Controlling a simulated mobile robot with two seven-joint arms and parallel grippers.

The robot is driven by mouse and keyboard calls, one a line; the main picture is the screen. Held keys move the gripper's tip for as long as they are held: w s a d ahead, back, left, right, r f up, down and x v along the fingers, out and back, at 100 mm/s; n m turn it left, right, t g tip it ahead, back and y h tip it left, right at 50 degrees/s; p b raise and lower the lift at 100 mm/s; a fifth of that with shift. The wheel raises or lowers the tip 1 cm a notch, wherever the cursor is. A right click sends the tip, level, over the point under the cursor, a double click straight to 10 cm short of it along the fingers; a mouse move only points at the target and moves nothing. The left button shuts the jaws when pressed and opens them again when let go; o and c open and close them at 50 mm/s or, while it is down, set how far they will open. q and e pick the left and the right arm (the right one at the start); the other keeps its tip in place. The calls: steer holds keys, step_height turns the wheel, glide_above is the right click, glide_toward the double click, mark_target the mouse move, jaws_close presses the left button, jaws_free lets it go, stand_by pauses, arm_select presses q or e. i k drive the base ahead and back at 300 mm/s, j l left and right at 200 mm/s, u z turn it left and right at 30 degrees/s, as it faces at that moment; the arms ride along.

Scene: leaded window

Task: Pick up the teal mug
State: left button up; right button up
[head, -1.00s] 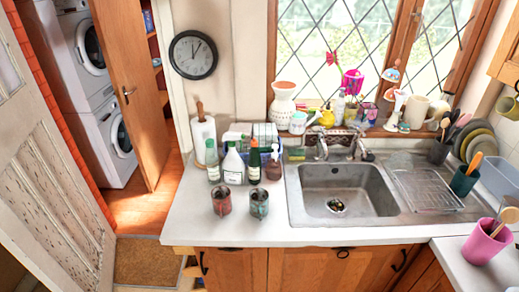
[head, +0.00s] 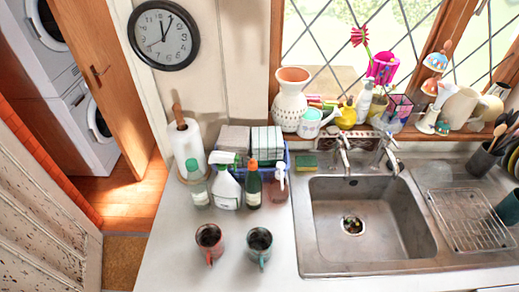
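Two mugs stand upright side by side on the white counter, left of the sink. The teal mug (head: 259,246) is the right one of the pair, with a dark inside and its teal handle toward the camera. The other mug (head: 209,241) is reddish brown with a red handle. A clear gap separates them. Neither of my grippers shows in the head view.
Behind the mugs stand several bottles, among them a white spray bottle (head: 227,184) and a dark green bottle (head: 253,188). The steel sink (head: 372,222) lies to the right. A paper towel roll (head: 187,148) stands behind left. The counter (head: 172,262) around the mugs is clear.

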mark_target(261, 257)
steer(key=i+j+z, duration=0.25)
steer(key=j, duration=0.3)
steer(key=j+z, duration=0.25)
steer(key=j, duration=0.35)
steer(key=i+j+z, duration=0.25)
steer(key=j, duration=0.35)
steer(key=k, duration=0.1)
